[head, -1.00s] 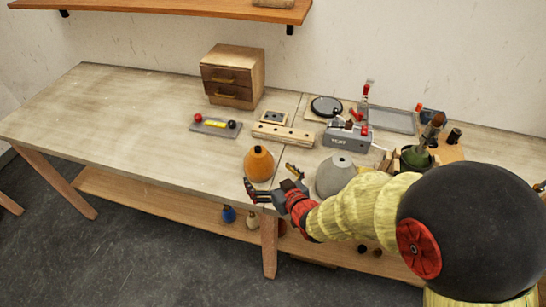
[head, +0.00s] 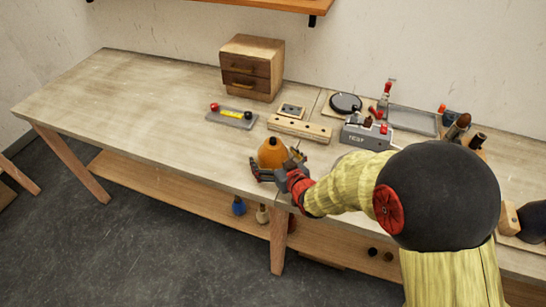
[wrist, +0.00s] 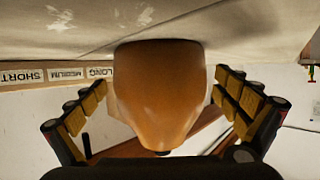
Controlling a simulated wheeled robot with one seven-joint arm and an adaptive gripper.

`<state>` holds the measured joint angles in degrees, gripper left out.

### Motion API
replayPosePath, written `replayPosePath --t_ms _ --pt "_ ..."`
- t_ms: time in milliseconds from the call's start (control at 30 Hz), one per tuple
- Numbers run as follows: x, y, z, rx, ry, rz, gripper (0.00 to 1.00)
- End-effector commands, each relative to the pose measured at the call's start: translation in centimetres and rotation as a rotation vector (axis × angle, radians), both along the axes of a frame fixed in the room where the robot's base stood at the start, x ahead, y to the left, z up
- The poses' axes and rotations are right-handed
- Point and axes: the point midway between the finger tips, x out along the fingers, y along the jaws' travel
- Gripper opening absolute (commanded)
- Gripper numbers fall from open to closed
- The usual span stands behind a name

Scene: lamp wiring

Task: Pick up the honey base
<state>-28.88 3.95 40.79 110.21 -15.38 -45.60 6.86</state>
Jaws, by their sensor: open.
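The honey base (head: 272,152) is an orange-brown, rounded, bottle-like body standing on the workbench near its front edge. In the wrist view the honey base (wrist: 160,90) fills the middle, between the two fingers. My gripper (head: 278,167) reaches it from the front right, with one finger at its left front and the other at its right back. In the wrist view my gripper (wrist: 165,112) is open, with padded fingers on both sides of the base. A gap shows at each side, so neither finger seems to touch it.
A wooden drawer box (head: 252,68) stands behind. A grey plate with red and yellow parts (head: 232,116), a wooden strip with holes (head: 299,129) and a grey TEST box (head: 366,135) lie behind the base. The bench's left part (head: 120,105) is clear. A lower shelf (head: 160,186) holds small bottles.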

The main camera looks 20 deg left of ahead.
Motion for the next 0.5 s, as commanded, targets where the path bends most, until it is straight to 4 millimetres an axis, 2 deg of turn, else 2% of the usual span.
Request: replayPosePath --t_ms 500 --pt "-0.04 -0.03 -0.01 -0.001 0.001 0.000 0.73"
